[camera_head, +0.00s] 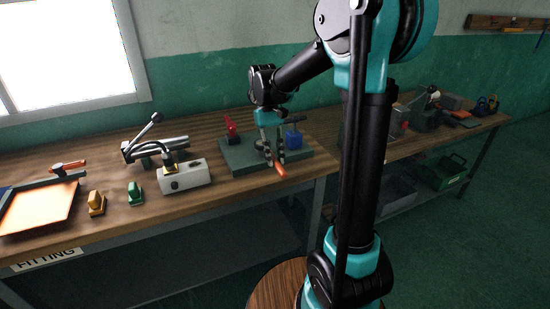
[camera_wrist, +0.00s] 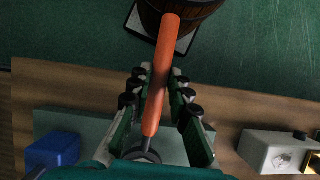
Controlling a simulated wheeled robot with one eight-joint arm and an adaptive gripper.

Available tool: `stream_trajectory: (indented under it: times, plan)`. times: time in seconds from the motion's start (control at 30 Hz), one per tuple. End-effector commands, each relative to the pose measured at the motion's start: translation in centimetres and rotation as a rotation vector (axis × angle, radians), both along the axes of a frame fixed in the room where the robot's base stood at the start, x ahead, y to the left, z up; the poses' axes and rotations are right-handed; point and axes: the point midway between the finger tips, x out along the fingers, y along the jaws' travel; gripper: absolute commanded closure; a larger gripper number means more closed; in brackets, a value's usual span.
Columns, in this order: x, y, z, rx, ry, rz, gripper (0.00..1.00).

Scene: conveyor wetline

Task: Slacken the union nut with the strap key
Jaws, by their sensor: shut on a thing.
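The strap key shows as an orange handle (camera_wrist: 166,50) running up the middle of the wrist view; its tip also shows below my fingers in the head view (camera_head: 280,169). My gripper (camera_head: 275,158) points down over the front of a grey-green base plate (camera_head: 237,158) on the bench. In the wrist view my gripper (camera_wrist: 160,95) is shut around the handle, fingers on both sides. A dark ring-like part (camera_wrist: 143,155) lies at the handle's lower end, partly hidden by my gripper. I cannot make out the union nut.
A blue block (camera_head: 293,139) and a red part (camera_head: 231,128) stand on the plate. A grey box (camera_head: 184,177), a lever tool (camera_head: 150,138), green (camera_head: 134,194) and yellow (camera_head: 96,203) pieces and an orange tray (camera_head: 40,208) lie to the left. A round wooden top (camera_head: 277,285) stands in front.

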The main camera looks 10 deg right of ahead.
Motion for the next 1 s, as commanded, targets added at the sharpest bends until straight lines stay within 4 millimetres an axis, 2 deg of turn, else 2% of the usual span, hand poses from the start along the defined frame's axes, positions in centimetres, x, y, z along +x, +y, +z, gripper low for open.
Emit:
stream_trajectory:
  times: [1.0]
  plan:
    - [0.03, 0.00, 0.63, 0.000, -0.001, 0.000, 1.00]
